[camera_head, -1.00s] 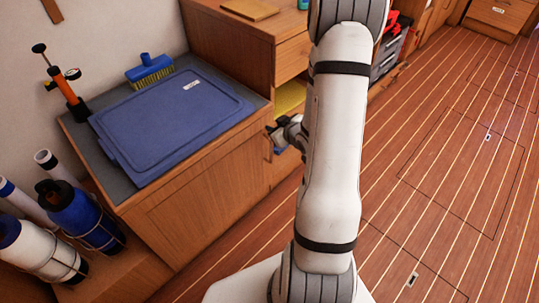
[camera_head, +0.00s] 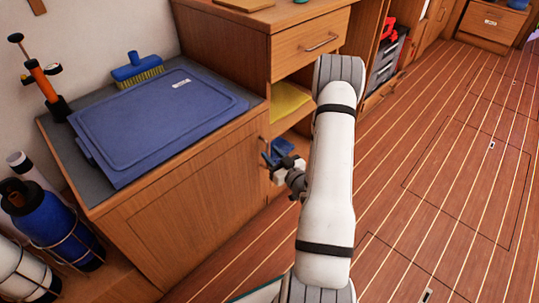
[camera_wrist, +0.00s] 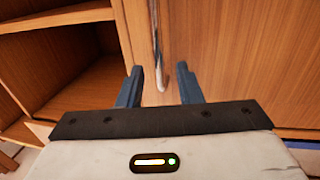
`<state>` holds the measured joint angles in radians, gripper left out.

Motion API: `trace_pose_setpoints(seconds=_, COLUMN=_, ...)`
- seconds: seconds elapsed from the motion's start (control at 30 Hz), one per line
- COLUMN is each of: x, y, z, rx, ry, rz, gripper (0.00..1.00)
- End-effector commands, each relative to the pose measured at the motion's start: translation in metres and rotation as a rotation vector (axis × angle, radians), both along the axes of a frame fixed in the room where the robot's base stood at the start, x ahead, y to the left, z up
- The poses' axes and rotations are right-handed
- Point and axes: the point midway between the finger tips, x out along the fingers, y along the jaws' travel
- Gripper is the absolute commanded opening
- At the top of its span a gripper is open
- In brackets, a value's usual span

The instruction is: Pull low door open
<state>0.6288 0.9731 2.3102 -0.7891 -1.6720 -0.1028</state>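The low door (camera_head: 185,200) is a flat wooden panel on the front of the low cabinet and looks shut. In the wrist view the wooden door (camera_wrist: 215,50) fills the right side, with a slim upright metal handle (camera_wrist: 157,50) near its left edge. My gripper (camera_wrist: 160,71) is open, with one blue-grey finger on each side of the handle's line. I see a gap between the handle and each finger; whether the handle lies fully between the fingertips is unclear. In the head view my gripper (camera_head: 271,157) is at the cabinet's right front edge.
A blue lid-like board (camera_head: 160,120) and a blue brush (camera_head: 137,70) lie on the cabinet top. An open shelf (camera_wrist: 60,60) adjoins the door at left in the wrist view. Bottles (camera_head: 45,220) stand at lower left. The plank floor (camera_head: 440,180) at right is clear.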

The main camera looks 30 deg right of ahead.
Motion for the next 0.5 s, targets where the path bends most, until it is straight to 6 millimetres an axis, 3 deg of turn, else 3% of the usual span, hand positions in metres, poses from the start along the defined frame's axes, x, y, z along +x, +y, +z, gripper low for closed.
trace_pose_setpoints(seconds=0.2, x=0.017, y=0.003, z=0.000, rx=-0.001, ry=-0.001, rz=0.000, gripper=0.32)
trace_pose_setpoints(seconds=0.5, x=0.018, y=0.002, z=0.000, rx=0.000, ry=0.000, rz=-0.001, gripper=0.29)
